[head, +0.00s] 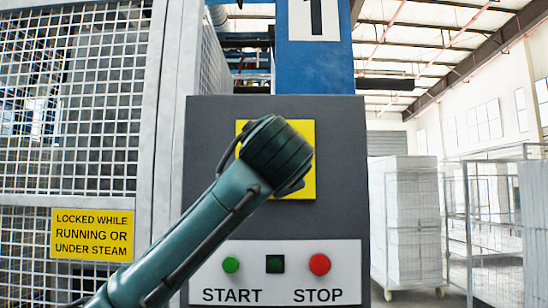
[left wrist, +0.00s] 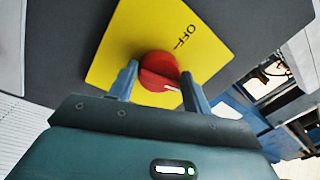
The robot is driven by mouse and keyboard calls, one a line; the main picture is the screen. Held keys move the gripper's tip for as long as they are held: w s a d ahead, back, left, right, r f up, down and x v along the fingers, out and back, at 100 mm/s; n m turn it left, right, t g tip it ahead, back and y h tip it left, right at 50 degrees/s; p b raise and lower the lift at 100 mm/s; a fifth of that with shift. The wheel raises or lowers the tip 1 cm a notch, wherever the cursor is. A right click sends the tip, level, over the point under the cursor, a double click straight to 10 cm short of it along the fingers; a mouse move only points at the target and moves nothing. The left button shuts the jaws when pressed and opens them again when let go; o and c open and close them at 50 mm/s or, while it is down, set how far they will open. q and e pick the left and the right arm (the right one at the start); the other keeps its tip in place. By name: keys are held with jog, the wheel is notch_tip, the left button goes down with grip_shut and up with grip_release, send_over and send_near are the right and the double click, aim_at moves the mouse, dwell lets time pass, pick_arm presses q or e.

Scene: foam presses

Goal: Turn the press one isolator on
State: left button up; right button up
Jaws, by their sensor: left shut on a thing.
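The press one isolator is a red round knob (left wrist: 160,72) on a yellow square plate (left wrist: 205,50). The word OFF is printed on the plate, and the knob's short white mark does not point at it. My left gripper (left wrist: 158,76) is shut on the knob, one finger on each side. In the head view the yellow plate (head: 307,186) sits on a dark grey control box (head: 215,130), and my left wrist covers the knob. Any ON marking is hidden. My right gripper is in neither view.
Below the plate are a green START button (head: 231,265), a dark green square lamp (head: 275,264) and a red STOP button (head: 320,264). A mesh guard (head: 70,150) with a yellow warning sign (head: 92,234) stands left. White stacked blocks (head: 405,215) and a wire cage (head: 490,230) stand right.

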pick_arm(q)
jog(key=shift+f+m, duration=0.2)
jog(key=shift+m, duration=1)
jog(key=shift+d+f, duration=0.1)
jog(key=o, duration=0.9)
jog(key=shift+r, duration=0.2)
